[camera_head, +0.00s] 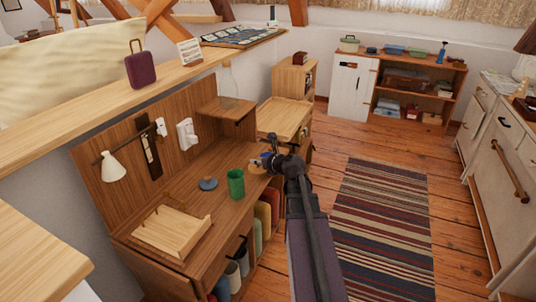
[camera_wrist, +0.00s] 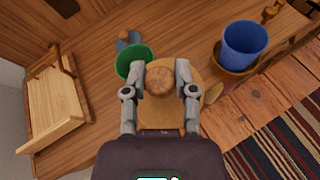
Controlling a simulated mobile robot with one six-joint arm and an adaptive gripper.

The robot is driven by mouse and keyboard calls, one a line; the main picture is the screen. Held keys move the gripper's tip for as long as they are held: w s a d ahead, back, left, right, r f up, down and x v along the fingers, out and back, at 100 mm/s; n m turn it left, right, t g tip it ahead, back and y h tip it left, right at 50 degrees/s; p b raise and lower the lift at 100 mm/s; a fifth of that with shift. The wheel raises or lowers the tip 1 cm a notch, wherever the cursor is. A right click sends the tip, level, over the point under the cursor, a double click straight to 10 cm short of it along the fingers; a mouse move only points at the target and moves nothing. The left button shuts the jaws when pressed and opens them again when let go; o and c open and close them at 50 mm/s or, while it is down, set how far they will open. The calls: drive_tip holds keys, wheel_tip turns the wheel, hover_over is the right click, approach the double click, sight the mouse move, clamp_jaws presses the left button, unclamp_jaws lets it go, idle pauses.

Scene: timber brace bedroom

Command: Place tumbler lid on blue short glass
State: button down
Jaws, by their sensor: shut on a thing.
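My gripper (camera_wrist: 160,82) is shut on the brown knob (camera_wrist: 158,80) of a round, light wooden lid (camera_wrist: 192,78) in the wrist view. The blue short glass (camera_wrist: 244,45) stands to the right of the lid, apart from it, with its open mouth showing. In the head view, the gripper (camera_head: 268,163) is above the desk's right end, and only a little blue shows beside it. A green glass (camera_wrist: 134,62) lies left of the lid in the wrist view and stands upright on the desk in the head view (camera_head: 236,184).
A blue-grey disc with a knob (camera_head: 208,184) lies on the desk (camera_head: 185,197) left of the green glass. A wooden tray (camera_head: 172,232) stands at the desk's near left. A brown round piece (camera_wrist: 232,76) shows under the blue glass. A striped rug (camera_head: 385,225) covers the floor right.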

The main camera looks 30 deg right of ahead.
drive_tip(key=shift+m+h, duration=0.8)
drive_tip(key=shift+h, duration=0.1)
drive_tip(key=s+d, duration=0.1)
drive_tip(key=s+d+r, duration=0.1)
drive_tip(key=d, duration=0.1)
drive_tip(key=s+d, duration=0.1)
drive_tip(key=shift+s+d+r+p, duration=0.15)
drive_tip(key=shift+s+d+p, duration=0.15)
drive_tip(key=shift+p, duration=0.1)
drive_tip(key=shift+w, duration=0.1)
drive_tip(key=w+d, duration=0.3)
drive_tip(key=w, duration=0.4)
drive_tip(key=w+d+f+b, duration=0.1)
drive_tip(key=w+d, duration=0.2)
drive_tip(key=w, duration=0.4)
drive_tip(key=shift+w+f, duration=0.25)
drive_tip(key=shift+w, duration=0.15)
drive_tip(key=shift+f+b, duration=0.1)
drive_tip(key=shift+b, duration=0.3)
drive_tip(key=shift+f+b, duration=1.65)
drive_tip(key=shift+f+b, duration=0.6)
drive_tip(key=shift+c, duration=2)
unclamp_jaws()
